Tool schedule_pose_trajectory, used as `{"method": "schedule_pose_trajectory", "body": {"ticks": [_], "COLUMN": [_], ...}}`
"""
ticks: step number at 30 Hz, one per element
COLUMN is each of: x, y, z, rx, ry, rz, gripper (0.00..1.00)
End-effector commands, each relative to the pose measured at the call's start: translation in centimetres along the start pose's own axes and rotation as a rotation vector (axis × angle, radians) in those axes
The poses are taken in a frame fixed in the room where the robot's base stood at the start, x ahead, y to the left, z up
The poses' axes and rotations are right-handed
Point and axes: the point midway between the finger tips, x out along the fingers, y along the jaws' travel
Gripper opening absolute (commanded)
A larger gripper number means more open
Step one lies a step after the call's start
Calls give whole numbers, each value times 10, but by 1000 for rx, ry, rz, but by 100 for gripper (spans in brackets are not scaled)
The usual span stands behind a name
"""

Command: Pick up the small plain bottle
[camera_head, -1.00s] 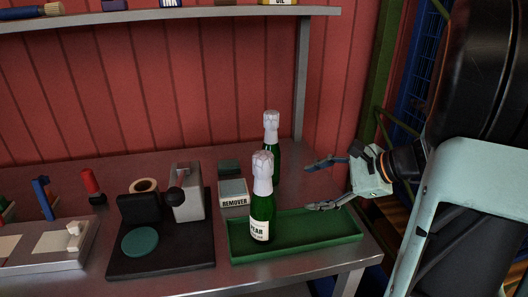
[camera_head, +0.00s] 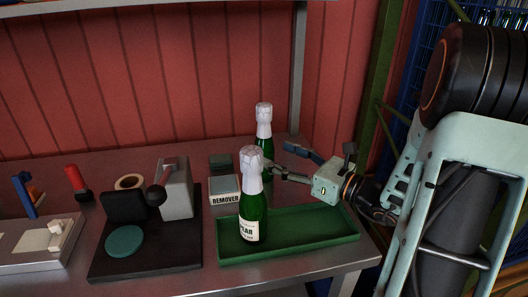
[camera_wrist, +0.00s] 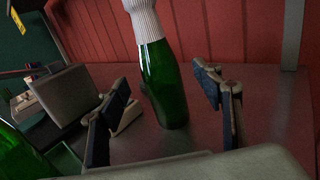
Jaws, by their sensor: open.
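The plain bottle (camera_head: 264,142) is dark green with a white foil top and no label in sight. It stands upright on the metal bench behind the tray, its lower part hidden by the front bottle and my gripper. It also shows in the wrist view (camera_wrist: 165,85), upright between and beyond my fingers. My gripper (camera_head: 280,162) is open and empty, just to the right of the plain bottle.
A labelled green bottle (camera_head: 253,210) stands upright in the green tray (camera_head: 310,235), in front of the plain one. A REMOVER box (camera_head: 225,190) sits to the left, near a black-based device (camera_head: 150,260). A shelf post (camera_head: 299,70) rises behind.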

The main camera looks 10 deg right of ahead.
Motion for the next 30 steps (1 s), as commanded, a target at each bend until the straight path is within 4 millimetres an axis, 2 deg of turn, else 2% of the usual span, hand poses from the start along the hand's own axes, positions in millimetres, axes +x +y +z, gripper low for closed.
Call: {"method": "schedule_pose_trajectory", "body": {"ticks": [12,20,30], "x": [50,53,53], "y": [2,1,1], "z": [-1,-1,-1], "rx": [-2,-1,-1], "ry": [0,1,1], "rz": [2,0,0], "gripper": [60,60,24]}}
